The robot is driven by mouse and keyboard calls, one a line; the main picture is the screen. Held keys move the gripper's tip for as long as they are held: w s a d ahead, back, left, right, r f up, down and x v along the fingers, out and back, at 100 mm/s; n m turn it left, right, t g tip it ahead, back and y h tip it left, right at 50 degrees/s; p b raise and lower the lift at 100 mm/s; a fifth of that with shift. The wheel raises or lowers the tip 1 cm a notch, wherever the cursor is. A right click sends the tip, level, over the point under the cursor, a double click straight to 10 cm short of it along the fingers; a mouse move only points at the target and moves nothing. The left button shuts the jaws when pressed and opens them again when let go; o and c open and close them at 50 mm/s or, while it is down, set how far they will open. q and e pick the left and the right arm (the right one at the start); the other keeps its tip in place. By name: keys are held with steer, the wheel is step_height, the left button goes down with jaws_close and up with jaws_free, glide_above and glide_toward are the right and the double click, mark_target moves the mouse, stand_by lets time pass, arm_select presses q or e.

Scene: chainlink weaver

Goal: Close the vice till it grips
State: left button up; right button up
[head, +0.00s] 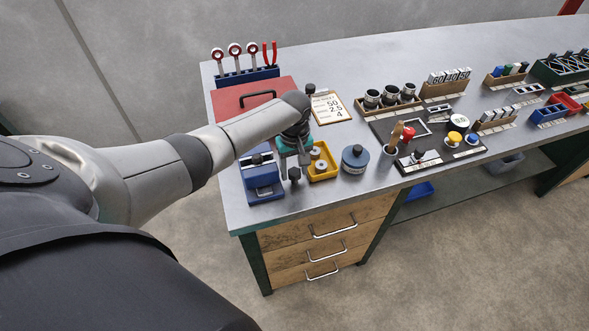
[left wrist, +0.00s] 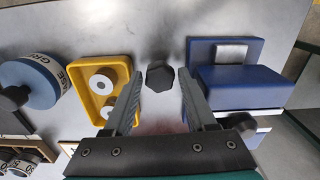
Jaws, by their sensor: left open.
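The blue vice (head: 262,184) stands near the left front corner of the grey bench. In the left wrist view the vice (left wrist: 242,88) is on the right, with a light metal piece (left wrist: 230,53) on its blue body. A dark faceted knob (left wrist: 160,75) lies between my left fingertips (left wrist: 157,79), beside the vice; it also shows in the head view (head: 294,174). My left gripper (head: 296,157) is open above the bench, with gaps to the knob on both sides. Whether the knob joins the vice is hidden. My right gripper is not in view.
A yellow tray (left wrist: 76,82) with pale rings sits close beside the left gripper. A round blue tin (head: 355,159) stands further right. A red case (head: 232,106) lies behind my arm. Bare bench top shows in front of the vice.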

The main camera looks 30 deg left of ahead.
arm_select(q)
jaws_close()
stand_by(0.4)
steer(key=shift+r+m+p, duration=0.1)
steer(key=shift+m+p, duration=0.2)
steer(key=shift+m, duration=0.1)
